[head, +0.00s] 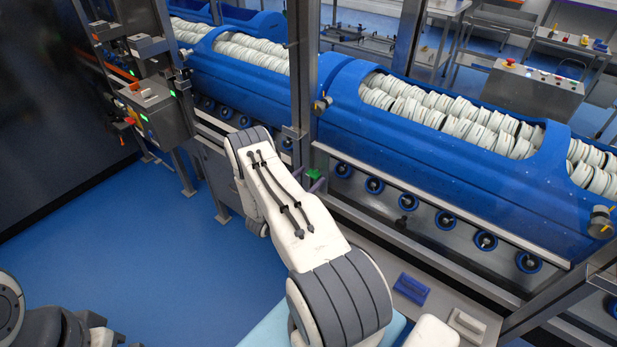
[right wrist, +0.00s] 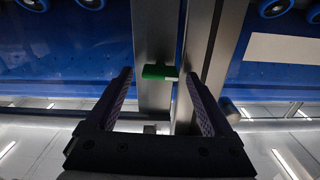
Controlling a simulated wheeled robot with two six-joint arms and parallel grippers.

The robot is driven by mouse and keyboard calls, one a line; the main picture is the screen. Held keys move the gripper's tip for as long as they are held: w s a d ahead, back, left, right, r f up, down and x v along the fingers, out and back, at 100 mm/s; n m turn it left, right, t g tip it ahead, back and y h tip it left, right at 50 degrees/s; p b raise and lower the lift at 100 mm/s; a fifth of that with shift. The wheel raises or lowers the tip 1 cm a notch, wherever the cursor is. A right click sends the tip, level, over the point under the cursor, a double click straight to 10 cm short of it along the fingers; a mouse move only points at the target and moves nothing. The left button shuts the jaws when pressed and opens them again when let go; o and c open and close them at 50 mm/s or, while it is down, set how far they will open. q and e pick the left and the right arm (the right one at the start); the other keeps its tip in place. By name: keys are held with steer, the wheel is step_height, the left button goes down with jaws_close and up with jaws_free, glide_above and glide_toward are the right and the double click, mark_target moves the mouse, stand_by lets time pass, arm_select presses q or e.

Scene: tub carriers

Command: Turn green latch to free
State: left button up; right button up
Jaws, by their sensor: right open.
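The green latch (head: 313,173) is a small green block low on the steel post between two blue tubs. In the right wrist view the green latch (right wrist: 158,72) lies across the post, between and just beyond my fingertips. My right gripper (right wrist: 158,78) is open, with one purple-lined finger on each side of the latch; I see no clear contact. In the head view my right gripper (head: 318,185) is mostly hidden behind my white arm, with only a bit of purple finger showing beside the latch. My left gripper is not in view; only dark parts of my left arm show at lower left.
The blue tubs (head: 400,120) hold many white round pieces and sit above blue rollers (head: 374,185). A steel post (head: 302,70) stands between them. A blue block (head: 411,289) lies on the grey ledge. Control boxes (head: 155,108) stand at left. Blue floor is clear.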

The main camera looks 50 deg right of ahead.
steer(key=shift+c, duration=0.3)
jaws_close()
steer(key=shift+f+n+b, duration=0.1)
steer(key=shift+n+b, duration=0.4)
steer(key=shift+b, duration=0.15)
steer(key=shift+o, duration=0.3)
jaws_free()
steer(key=a+b, duration=0.2)
steer(key=a, duration=0.8)
steer(key=shift+s+a+b, duration=0.3)
steer(key=shift+s+b, duration=0.1)
steer(key=shift+s, duration=0.05)
